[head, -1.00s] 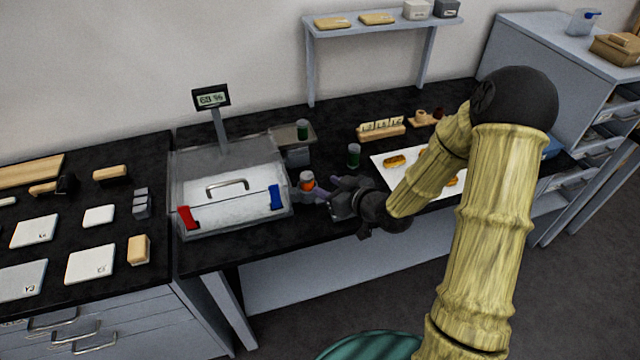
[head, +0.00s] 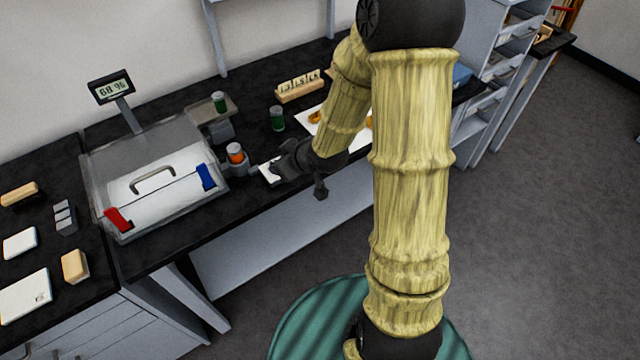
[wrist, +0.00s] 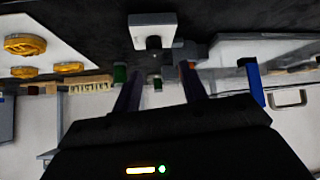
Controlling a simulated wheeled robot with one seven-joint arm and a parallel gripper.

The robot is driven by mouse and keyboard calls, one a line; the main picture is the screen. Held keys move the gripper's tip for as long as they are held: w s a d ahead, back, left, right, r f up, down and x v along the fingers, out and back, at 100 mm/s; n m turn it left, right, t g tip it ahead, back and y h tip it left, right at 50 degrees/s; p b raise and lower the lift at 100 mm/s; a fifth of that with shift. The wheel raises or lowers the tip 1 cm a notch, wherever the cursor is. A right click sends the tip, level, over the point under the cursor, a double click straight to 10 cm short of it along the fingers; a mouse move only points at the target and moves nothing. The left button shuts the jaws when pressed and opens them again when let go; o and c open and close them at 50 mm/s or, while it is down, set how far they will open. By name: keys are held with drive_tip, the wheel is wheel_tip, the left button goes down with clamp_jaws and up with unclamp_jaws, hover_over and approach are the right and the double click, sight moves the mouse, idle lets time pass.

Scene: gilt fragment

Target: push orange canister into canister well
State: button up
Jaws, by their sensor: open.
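The orange canister (head: 236,153) stands upright in a grey round holder (head: 238,169), which looks like the canister well, at the right side of the clear-lidded box. Its orange upper part shows above the rim; how deep it sits I cannot tell. In the wrist view a small orange patch (wrist: 186,65) shows by the right finger's tip. My gripper (head: 277,169) is right of the holder, apart from the canister. In the wrist view my gripper (wrist: 160,75) has two purple fingers spread, with nothing held between them.
A white block (wrist: 152,31) with a grey round part lies near the gripper; it also shows in the head view (head: 268,173). The clear-lidded box (head: 150,185) has red and blue clips. Green canisters (head: 277,118) stand behind. The bench's front edge runs close to the gripper.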

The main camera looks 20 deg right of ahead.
drive_tip(key=s+d+r+m+g+h, duration=0.2)
drive_tip(key=s+r+m, duration=0.1)
drive_tip(key=s, duration=0.5)
drive_tip(key=s+d+r+m+g+h, duration=0.1)
drive_tip(key=s+d+r+m+g, duration=0.2)
drive_tip(key=s, duration=0.4)
drive_tip(key=shift+s+d+h, duration=0.25)
drive_tip(key=shift+s+h, duration=0.15)
wheel_tip(320, 180, up, 3)
drive_tip(key=p, duration=0.2)
drive_tip(key=shift+f+p, duration=0.1)
drive_tip(key=shift+p, duration=0.3)
drive_tip(key=shift+w, duration=0.1)
drive_tip(key=shift+o, duration=0.5)
